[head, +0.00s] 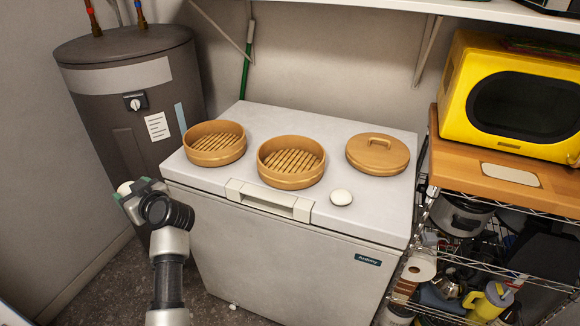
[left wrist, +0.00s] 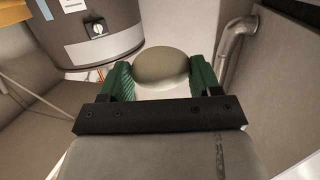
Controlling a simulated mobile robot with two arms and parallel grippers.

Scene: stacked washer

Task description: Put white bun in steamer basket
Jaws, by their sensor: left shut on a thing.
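My left gripper (head: 133,190) is left of the white chest in the head view, off its edge. It is shut on a white bun (head: 125,187), which also shows between the green fingers in the left wrist view (left wrist: 162,68). Two round steamer baskets with slatted bottoms stand on the chest top: a left basket (head: 215,157) and a middle basket (head: 291,183). Both are open and look empty. A round lid (head: 378,168) with a handle lies to their right. Another white bun (head: 341,197) lies on the chest top between the middle basket and the lid. My right gripper is not in view.
The white chest (head: 290,245) has a protruding handle (head: 268,200) at its front edge. A dark water heater (head: 130,95) stands behind left. A wire rack with a yellow microwave (head: 515,95) is at the right. A shelf (head: 470,10) overhangs the back.

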